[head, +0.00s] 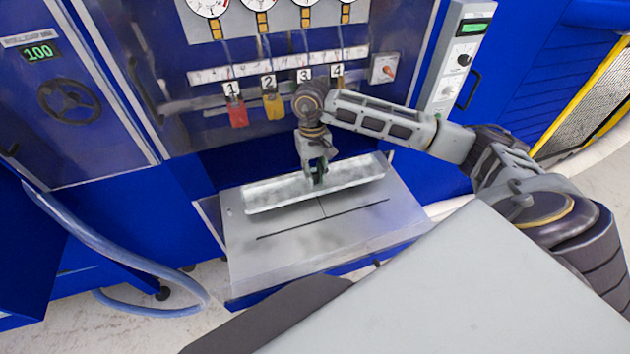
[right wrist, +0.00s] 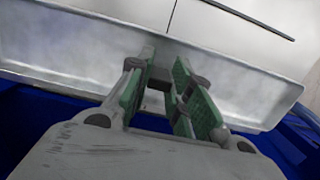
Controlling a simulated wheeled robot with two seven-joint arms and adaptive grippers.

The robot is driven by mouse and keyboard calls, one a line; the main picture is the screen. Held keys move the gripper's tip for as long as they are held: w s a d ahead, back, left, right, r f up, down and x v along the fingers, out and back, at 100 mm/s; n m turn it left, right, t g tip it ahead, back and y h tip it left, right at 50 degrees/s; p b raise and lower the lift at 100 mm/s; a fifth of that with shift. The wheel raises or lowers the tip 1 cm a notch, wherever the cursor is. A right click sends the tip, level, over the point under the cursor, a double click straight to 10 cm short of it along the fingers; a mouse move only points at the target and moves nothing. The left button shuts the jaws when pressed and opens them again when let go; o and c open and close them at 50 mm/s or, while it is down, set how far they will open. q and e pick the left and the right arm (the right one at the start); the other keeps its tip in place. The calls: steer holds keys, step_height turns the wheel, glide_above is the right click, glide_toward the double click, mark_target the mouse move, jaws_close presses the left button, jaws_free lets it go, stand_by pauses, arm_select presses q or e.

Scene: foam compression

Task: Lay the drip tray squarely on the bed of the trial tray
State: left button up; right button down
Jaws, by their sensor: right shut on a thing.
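The drip tray (head: 275,192) is a long, shallow, pale metal tray with raised rims. My right gripper (head: 319,176) is shut on its far long wall, near the middle. In the right wrist view the green-padded fingers (right wrist: 168,82) are at the wall of the drip tray (right wrist: 235,88). The trial tray (head: 330,246) is a flat grey metal bed with a dark cross line. The drip tray is over its back part, its long side roughly parallel to the long dark line. I cannot tell whether the two touch. My left gripper is not in view.
A blue machine stands behind, with gauges, a row of numbered tags, and a red (head: 237,113) and a yellow (head: 273,105) hanging piece near my right wrist. A blue hose (head: 120,255) runs at the left. The trial tray's front part is bare.

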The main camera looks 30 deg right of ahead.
mark_target(315, 184)
steer(key=shift+f+p, duration=0.35)
steer(key=shift+f, duration=1.3)
steer(key=shift+f, duration=0.15)
steer(key=c, duration=1.3)
jaws_free()
step_height(315, 184, up, 12)
steer(key=w+b, duration=0.1)
steer(key=shift+w+d+b, duration=0.15)
steer(key=shift+b, duration=0.25)
